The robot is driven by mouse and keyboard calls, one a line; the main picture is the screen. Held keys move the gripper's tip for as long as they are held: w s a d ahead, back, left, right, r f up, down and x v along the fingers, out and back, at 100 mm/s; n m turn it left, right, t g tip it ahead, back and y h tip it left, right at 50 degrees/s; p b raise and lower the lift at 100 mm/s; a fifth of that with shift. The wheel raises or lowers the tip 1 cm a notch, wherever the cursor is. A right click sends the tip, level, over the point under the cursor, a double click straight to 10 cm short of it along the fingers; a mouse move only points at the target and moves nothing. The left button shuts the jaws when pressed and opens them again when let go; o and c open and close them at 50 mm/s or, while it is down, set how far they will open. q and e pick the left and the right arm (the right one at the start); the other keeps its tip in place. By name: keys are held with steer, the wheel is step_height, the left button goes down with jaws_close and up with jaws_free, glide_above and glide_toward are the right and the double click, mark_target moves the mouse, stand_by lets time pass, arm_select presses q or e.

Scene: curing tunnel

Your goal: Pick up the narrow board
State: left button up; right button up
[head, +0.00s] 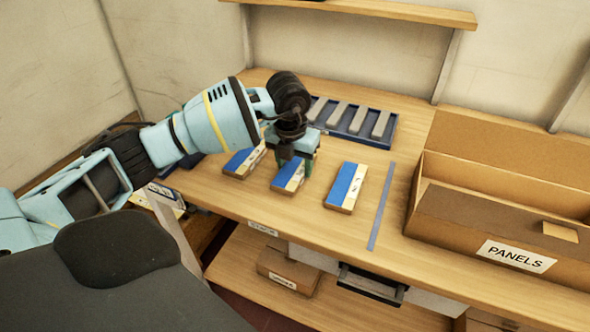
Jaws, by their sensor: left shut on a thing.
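Three blue-and-cream boards lie in a row on the wooden bench: a left board (240,163), a middle board (286,178) and a right board (345,186). The middle one looks the narrowest, though the gripper hides its far end. My left gripper (299,164) points down over that middle board and is shut on it. The board appears to be at or very near the bench top; I cannot tell if it is lifted. My right gripper is not in view.
A blue tray (388,144) with several grey bars stands behind the gripper. A thin blue strip (381,205) lies right of the boards. An open cardboard box marked PANELS (455,222) fills the right side. A wall shelf (370,8) is above; a lower shelf (240,265) holds a carton (290,270).

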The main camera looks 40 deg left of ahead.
mark_target(296, 169)
arm_select(q)
steer(key=shift+c, duration=0.8)
steer(key=shift+r, duration=0.1)
steer(key=shift+r, duration=0.45)
steer(key=shift+s+d+r, duration=0.15)
steer(key=shift+s+r, duration=0.05)
steer(key=shift+r, duration=0.45)
steer(key=shift+s+d+r, duration=0.15)
steer(key=shift+r, duration=0.45)
steer(key=s+d, duration=0.3)
steer(key=s, duration=0.1)
steer(key=s+d+r, duration=0.1)
steer(key=s+d, duration=0.1)
steer(key=s, duration=0.2)
steer(key=s+d, duration=0.3)
steer(key=s, duration=0.1)
steer(key=shift+s+d+r+b, duration=0.15)
steer(key=shift+d+r+b, duration=0.05)
steer(key=shift+d+b, duration=0.15)
